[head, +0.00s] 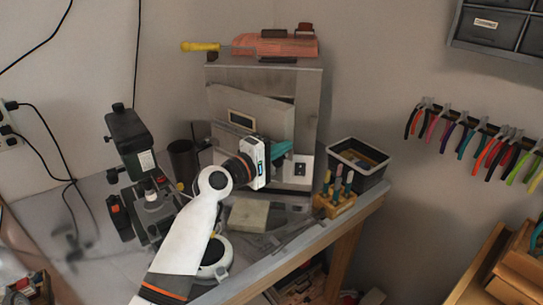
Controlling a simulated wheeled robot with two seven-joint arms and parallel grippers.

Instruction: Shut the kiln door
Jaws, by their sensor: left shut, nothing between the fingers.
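The kiln (309,112) is a grey metal box standing at the back of the bench. Its door (272,120) is a grey panel with a small framed window and stands ajar, at an angle to the front, with a dark gap along its top right. My left gripper (283,149) is in front of the lower part of the door, its teal fingers shut and empty. I cannot tell whether the fingers touch the door. The wrist hides the door's lower part. My right gripper is not in view.
A red cloth and a yellow-handled tool (200,46) lie on the kiln. A black bin (358,171) and a wooden tool block (334,205) stand to the right. A pale block (248,215) lies in front. A microscope-like device (133,145) and dark cup (184,162) stand left.

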